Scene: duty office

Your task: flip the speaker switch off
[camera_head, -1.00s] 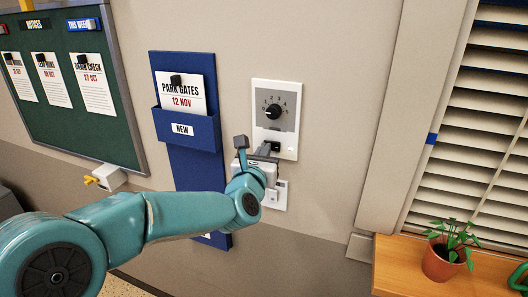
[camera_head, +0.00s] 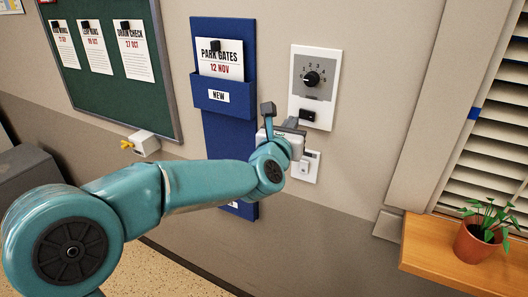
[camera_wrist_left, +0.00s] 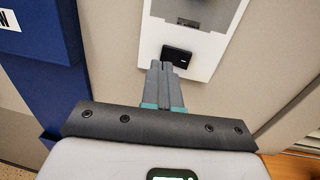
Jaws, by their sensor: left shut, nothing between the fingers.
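The speaker panel (camera_head: 324,62) is a white wall plate with a grey face, a black numbered dial (camera_head: 311,79) and a small black rocker switch (camera_head: 307,115) below it. In the left wrist view the rocker (camera_wrist_left: 177,57) shows as a dark block with a small pale mark at its right. Which way it is set I cannot tell. My left gripper (camera_head: 292,124) is below and left of the rocker in the head view. Its shut, empty fingertips (camera_wrist_left: 160,66) appear just below the rocker in the wrist view; any gap is hard to judge. My right gripper is not in view.
A lower white switch plate (camera_head: 308,168) is close to my left wrist. A blue wall pocket (camera_head: 222,100) hangs left of the panel. A green notice board (camera_head: 110,85) is farther left. A potted plant (camera_head: 477,240) stands on a wooden ledge (camera_head: 440,262) at right.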

